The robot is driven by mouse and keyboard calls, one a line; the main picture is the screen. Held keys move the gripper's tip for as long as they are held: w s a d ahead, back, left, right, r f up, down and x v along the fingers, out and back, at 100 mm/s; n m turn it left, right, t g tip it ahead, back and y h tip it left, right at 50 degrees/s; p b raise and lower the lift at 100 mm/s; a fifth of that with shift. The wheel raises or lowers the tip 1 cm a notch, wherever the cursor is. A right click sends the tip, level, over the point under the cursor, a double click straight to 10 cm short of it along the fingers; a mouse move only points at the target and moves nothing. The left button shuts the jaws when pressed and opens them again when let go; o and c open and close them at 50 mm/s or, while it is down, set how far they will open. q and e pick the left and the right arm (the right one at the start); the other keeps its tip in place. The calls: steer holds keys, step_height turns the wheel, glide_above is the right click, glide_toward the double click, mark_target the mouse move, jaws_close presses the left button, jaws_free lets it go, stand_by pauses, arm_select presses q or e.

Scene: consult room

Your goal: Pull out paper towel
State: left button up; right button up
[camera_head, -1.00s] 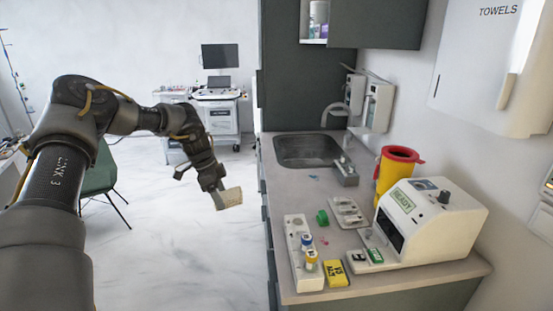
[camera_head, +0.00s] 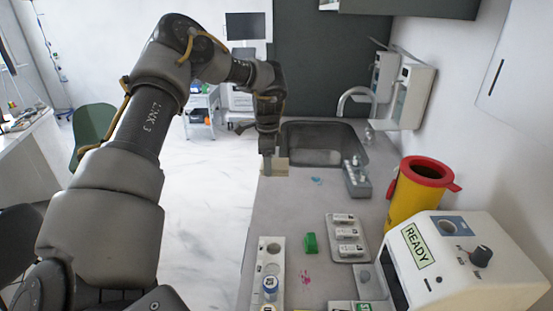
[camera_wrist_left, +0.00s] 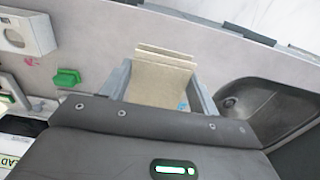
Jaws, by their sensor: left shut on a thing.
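My right gripper is not in view.
The sink (camera_head: 325,135) is beyond the gripper. The counter (camera_head: 285,215) holds a green block (camera_head: 310,243), a vial rack (camera_head: 262,260), a yellow bin with red lid (camera_head: 412,195) and a white analyser (camera_head: 465,265). Floor on the left is open; a green chair (camera_head: 92,125) stands there.

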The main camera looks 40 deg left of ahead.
arm_select(q)
steer(key=shift+s, duration=0.4)
steer(key=shift+w+f, duration=0.15)
steer(key=shift+f, duration=0.15)
steer(key=w+f, duration=0.1)
steer(key=w+f+b, duration=0.1)
steer(key=shift+d+f, duration=0.1)
steer(key=shift+f, duration=0.2)
steer(key=shift+s+f+b, duration=0.3)
steer(key=shift+f, duration=0.6)
step_height(320, 180, down, 5)
steer(key=b, duration=0.4)
steer(key=shift+w+r+b, duration=0.1)
steer(key=shift+r+b, duration=0.05)
steer(key=shift+b, duration=0.15)
steer(key=shift+s+f+b, duration=0.2)
steer(key=shift+b, duration=0.15)
steer(key=shift+w, duration=0.1)
steer(key=o, duration=0.7)
steer(key=shift+c, duration=0.2)
steer(key=shift+o, duration=1.1)
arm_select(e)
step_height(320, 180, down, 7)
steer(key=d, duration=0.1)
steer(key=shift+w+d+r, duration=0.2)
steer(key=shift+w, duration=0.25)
